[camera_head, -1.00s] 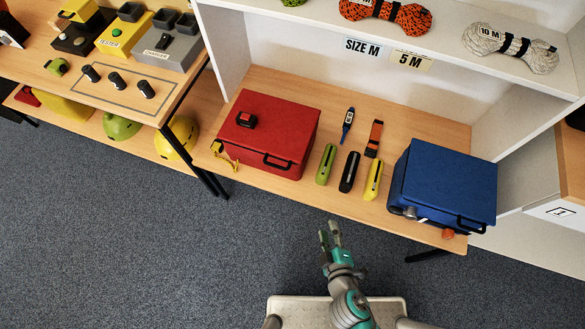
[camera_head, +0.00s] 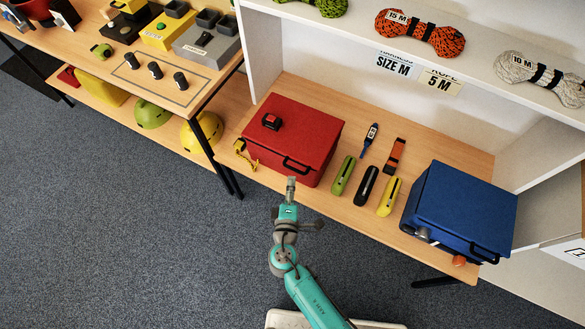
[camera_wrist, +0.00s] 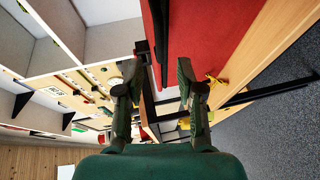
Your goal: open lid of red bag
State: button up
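The red bag (camera_head: 305,130) is a boxy case with a flat lid that lies shut, on the wooden shelf left of centre. A black handle (camera_head: 297,166) sits on its front side. A small black-and-red piece (camera_head: 271,122) lies on the lid. My gripper (camera_head: 291,182) is at the bag's front edge, just below the handle in the head view. In the wrist view my gripper (camera_wrist: 158,78) has its two fingers apart, with nothing clearly held. The red bag's surface (camera_wrist: 215,30) fills the top there, with the black handle (camera_wrist: 158,40) ahead between the fingers. Contact cannot be told.
A yellow strap (camera_head: 244,155) hangs by the bag's left side. Green (camera_head: 343,175), black (camera_head: 367,186) and yellow (camera_head: 389,196) tools lie to its right. A blue bag (camera_head: 460,208) stands further right. A shelf with ropes (camera_head: 420,32) overhangs behind. Floor in front is clear.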

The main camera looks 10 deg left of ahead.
aim_at(293, 168)
jog(key=w, duration=0.2)
jog(key=w+f, duration=0.1)
jog(key=w, duration=0.4)
jog(key=shift+a+f, duration=0.1)
jog(key=shift+f, duration=0.05)
grip_shut()
